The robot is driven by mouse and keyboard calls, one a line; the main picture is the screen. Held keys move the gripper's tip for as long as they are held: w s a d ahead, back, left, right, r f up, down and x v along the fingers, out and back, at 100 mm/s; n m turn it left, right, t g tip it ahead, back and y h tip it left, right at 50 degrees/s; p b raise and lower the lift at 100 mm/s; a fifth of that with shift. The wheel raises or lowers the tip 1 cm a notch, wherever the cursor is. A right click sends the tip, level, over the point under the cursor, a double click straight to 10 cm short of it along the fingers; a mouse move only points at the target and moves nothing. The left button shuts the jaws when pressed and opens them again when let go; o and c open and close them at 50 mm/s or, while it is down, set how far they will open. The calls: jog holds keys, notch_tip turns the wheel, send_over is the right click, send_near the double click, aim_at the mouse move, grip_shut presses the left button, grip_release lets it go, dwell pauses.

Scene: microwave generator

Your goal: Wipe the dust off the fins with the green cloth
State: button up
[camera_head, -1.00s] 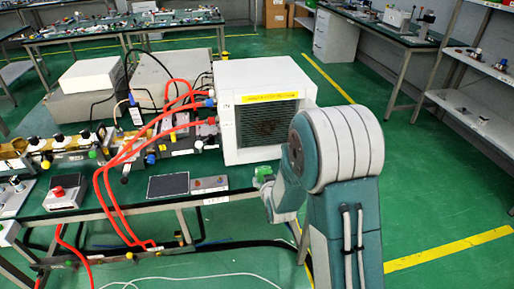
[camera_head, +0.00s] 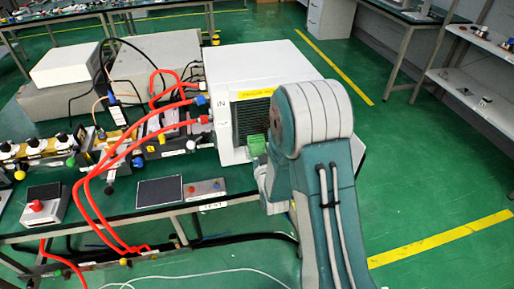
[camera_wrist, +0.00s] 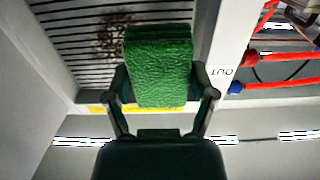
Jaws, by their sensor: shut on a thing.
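My gripper (camera_wrist: 160,92) is shut on the green cloth (camera_wrist: 158,62), a thick folded pad held between its two fingers in the wrist view. The cloth also shows in the head view (camera_head: 257,145), in front of the white box's grille. The dark fins (camera_wrist: 75,35) run as parallel slats in the wrist view, and in the head view they are partly hidden by my arm (camera_head: 250,115). Brown dust (camera_wrist: 115,38) lies on the fins just left of the cloth. The cloth overlaps the fins in the wrist view; I cannot tell whether it touches them.
The white box (camera_head: 222,145) stands on the bench's right end. Red hoses (camera_head: 110,160) run from its left side across the bench. A black pad (camera_head: 160,191) and a small button box (camera_head: 205,188) lie near the front edge. Green floor right of my arm is clear.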

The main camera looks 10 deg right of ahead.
aim_at(250, 125)
jog(key=shift+w, duration=2.6)
jog(key=shift+w, duration=0.95)
jog(key=shift+s+d, duration=0.1)
jog(key=shift+d, duration=5.95)
jog(key=shift+w+a+r, duration=0.1)
jog(key=shift+w+r, duration=0.1)
jog(key=shift+r, duration=0.75)
jog(key=shift+s+a, duration=0.2)
jog(key=shift+a, duration=3.85)
jog(key=shift+w+a, duration=0.15)
jog(key=shift+a, duration=1.8)
